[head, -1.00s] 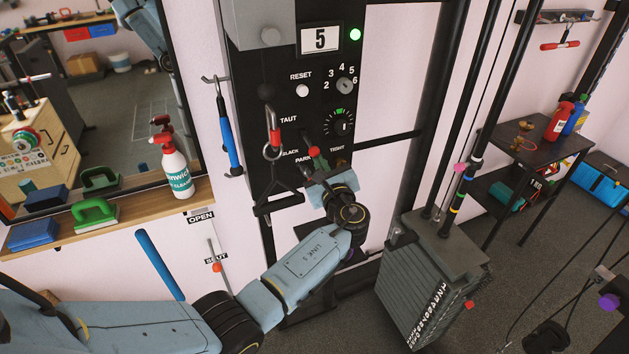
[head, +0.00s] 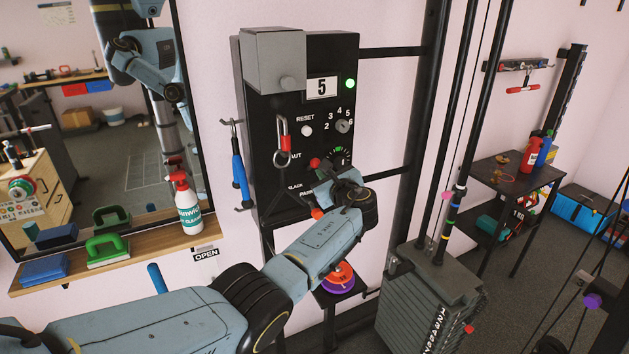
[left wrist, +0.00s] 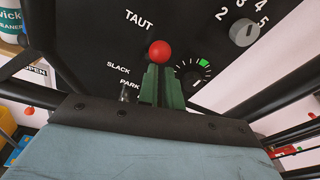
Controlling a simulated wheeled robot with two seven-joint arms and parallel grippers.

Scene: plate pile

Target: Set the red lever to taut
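The red lever's ball knob (head: 314,162) shows on the black panel (head: 262,130), close to the right of the TAUT label and slightly lower. In the left wrist view the red knob (left wrist: 159,52) sits at the tips of my green fingers, below and right of TAUT and above SLACK and PARK. My left gripper (left wrist: 161,83) has its fingers close together at the lever, with the knob showing past their tips. The lever's stem is hidden by the fingers. My right gripper is not in view.
A dial (left wrist: 194,78) and a selector knob (left wrist: 243,32) are right of the lever. A red-and-steel carabiner (head: 283,140) hangs on the panel. A weight stack (head: 430,300) stands at lower right. A shelf with a spray bottle (head: 187,205) is at left.

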